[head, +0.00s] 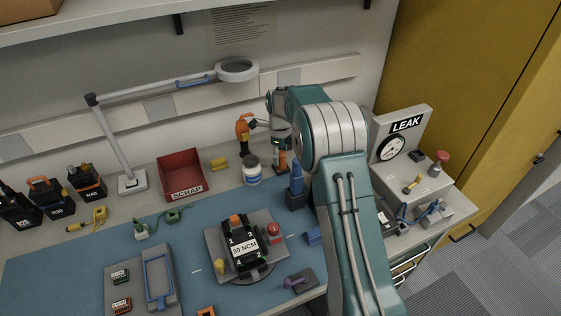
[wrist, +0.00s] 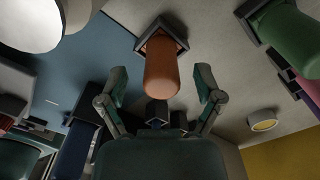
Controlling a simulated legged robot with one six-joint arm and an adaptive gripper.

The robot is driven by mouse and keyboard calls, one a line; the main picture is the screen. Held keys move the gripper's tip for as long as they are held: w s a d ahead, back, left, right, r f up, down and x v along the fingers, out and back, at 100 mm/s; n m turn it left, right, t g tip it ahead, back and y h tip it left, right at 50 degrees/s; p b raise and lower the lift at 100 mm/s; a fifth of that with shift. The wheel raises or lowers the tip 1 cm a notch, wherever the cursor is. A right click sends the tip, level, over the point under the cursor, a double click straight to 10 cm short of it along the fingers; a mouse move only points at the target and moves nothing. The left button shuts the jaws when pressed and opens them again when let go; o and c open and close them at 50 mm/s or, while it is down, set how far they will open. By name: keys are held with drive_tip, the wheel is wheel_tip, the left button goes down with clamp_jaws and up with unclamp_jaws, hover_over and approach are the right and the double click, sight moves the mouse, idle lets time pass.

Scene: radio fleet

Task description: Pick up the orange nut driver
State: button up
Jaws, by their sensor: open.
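The orange nut driver (wrist: 161,72) has a rounded orange handle and sits in a dark square holder in the wrist view. In the head view its orange handle (head: 281,162) shows just below my gripper, between the white jar and the blue-handled tool. My gripper (wrist: 160,85) is open, with one finger on each side of the orange handle. Neither finger appears to press on it; how deep the handle reaches between them is hard to tell. In the head view my gripper (head: 279,142) is partly hidden by my arm.
A blue-handled tool (head: 296,182) in a holder stands close by, and a white jar (head: 252,170) is to the left. A green handle (wrist: 289,35) is at the wrist view's right. An orange power tool (head: 243,132) and a red scrap bin (head: 182,175) are further left.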

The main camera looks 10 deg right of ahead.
sight(281, 153)
wheel_tip(281, 153, down, 2)
drive_tip(key=shift+a+f, duration=0.1)
drive_tip(key=shift+d, duration=0.4)
drive_tip(key=c, duration=1.1)
drive_tip(key=shift+a, duration=0.2)
clamp_jaws()
wheel_tip(281, 153, up, 10)
drive_tip(key=shift+f, duration=0.1)
